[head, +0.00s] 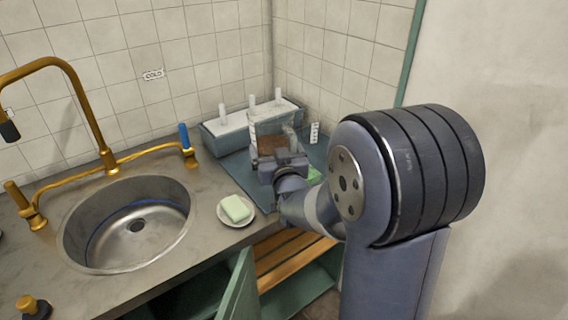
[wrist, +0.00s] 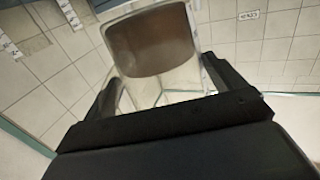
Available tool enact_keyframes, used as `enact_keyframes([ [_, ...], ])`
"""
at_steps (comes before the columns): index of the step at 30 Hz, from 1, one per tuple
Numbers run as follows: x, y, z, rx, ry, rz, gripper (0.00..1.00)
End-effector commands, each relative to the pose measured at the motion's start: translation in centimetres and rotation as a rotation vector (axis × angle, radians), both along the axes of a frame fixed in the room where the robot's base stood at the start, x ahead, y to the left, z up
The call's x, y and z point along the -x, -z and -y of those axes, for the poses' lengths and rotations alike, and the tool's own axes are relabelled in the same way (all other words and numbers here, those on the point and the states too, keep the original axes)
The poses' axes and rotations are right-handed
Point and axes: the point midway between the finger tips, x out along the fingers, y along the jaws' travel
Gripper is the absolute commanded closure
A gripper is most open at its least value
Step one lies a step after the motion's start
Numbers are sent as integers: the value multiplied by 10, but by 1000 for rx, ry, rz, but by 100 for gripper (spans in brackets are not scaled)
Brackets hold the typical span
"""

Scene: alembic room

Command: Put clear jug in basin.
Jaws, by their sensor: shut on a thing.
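The clear jug (head: 268,129) stands at the back corner of the counter in the head view, with something brown showing in it. In the wrist view the jug (wrist: 152,42) is between the two fingers, its brown part seen through the clear wall. My gripper (head: 281,160) is shut on the jug; it also shows in the wrist view (wrist: 160,92). My gripper and arm hide the jug's lower part, so I cannot tell whether it touches the surface below. The round metal basin (head: 128,225) is set in the counter at the left and looks empty.
A green soap bar (head: 236,208) on a white dish (head: 223,214) lies between basin and jug. A brass faucet (head: 88,115) arches behind the basin, with a blue-handled tap (head: 185,140) to its right. A tray with white pegs (head: 222,133) stands behind the jug.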

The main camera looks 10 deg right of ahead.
Motion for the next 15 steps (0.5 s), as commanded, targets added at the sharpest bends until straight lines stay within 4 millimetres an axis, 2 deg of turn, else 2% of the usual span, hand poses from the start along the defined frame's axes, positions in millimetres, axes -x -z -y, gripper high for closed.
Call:
enact_keyframes([
  [3,0,23,0,1,0,-4,53],
  [6,0,36,0,1,0,-2,53],
  [15,0,60,0,0,0,-1,53],
])
